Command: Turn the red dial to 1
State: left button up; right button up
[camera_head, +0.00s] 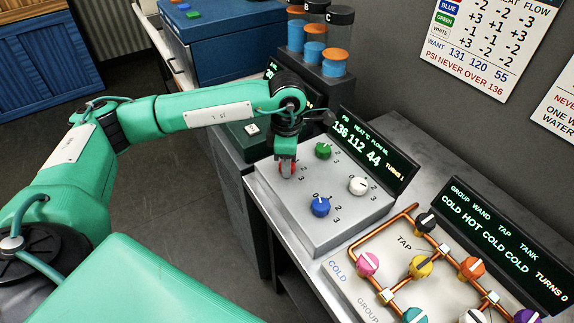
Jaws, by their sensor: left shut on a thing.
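The red dial (287,169) sits on the back left part of a grey sloped control panel (336,227). My left gripper (286,158) reaches down from above and is shut on the red dial. The fingers hide most of the dial and its pointer, so I cannot tell which number it points to. A green dial (323,151), a white dial (358,186) and a blue dial (320,206) share the panel, with numbers printed around them. The display (372,158) behind reads 136, 112, 44 and "TURNS 1". My right gripper is not in view.
A second panel (345,268) with copper pipes and several coloured knobs stands at the lower right, below another display (505,243). Tubes with orange and blue contents (314,52) and a blue box (222,45) stand behind. A wall chart (487,45) hangs at upper right.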

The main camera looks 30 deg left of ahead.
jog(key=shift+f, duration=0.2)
pick_arm(q)
jog(key=shift+n, duration=0.3)
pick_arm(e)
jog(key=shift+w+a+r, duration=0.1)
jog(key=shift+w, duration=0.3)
pick_arm(q)
jog(key=o, duration=1)
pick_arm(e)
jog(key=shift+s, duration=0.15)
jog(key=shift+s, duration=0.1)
